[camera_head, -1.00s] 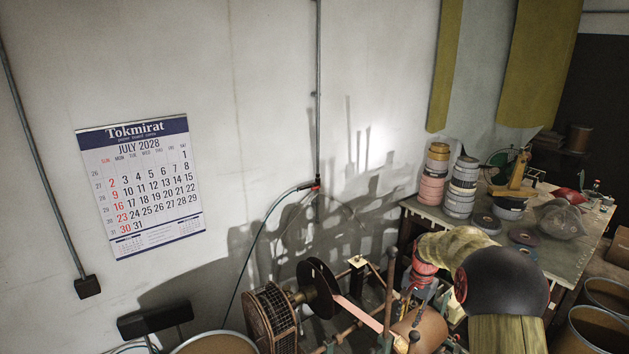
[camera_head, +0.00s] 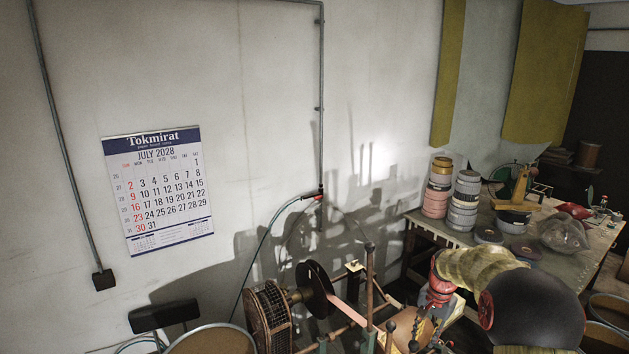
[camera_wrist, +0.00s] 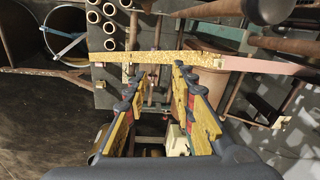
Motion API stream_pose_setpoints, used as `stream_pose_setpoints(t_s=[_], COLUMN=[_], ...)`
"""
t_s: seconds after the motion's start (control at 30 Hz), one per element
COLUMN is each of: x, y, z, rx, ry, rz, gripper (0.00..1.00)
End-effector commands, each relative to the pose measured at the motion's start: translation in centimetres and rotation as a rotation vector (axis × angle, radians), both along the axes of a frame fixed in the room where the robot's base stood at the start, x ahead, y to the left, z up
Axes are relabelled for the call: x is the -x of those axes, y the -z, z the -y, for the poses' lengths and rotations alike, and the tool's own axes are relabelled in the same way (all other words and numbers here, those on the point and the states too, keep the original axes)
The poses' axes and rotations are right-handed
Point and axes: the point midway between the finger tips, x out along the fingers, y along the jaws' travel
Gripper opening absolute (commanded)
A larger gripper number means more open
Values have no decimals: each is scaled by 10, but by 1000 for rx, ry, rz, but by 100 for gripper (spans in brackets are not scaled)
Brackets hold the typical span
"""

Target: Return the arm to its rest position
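My arm (camera_head: 475,270), with a tan sleeve, a dark round joint and a red band near the wrist, fills the lower right of the head view. It reaches over the winding machine (camera_head: 270,318). My gripper (camera_wrist: 158,80) shows in the wrist view with its two yellow, dark-tipped fingers apart and nothing seen held between them. A speckled gold strip (camera_wrist: 150,58) crosses the picture beyond the fingertips and meets a pink tape (camera_wrist: 265,66) at the right. In the head view the fingers are hard to make out among the machine parts.
A workbench (camera_head: 415,219) with stacked tape rolls (camera_head: 464,200) stands at the right. The machine has a dark disc (camera_head: 314,288) and several rods close to my arm. Round bins stand at the bottom right. A calendar (camera_head: 157,193) hangs on the wall, which is mostly clear.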

Motion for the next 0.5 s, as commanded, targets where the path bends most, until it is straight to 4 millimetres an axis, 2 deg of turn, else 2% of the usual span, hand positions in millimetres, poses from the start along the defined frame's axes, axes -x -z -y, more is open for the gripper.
stream_pose_setpoints(t_s=[0.27, 0.5], x=[18, 47], y=[-40, -89], z=[-15, -34], rx=[13, 33], ry=[-58, -137], rz=[31, 75], gripper=[26, 26])
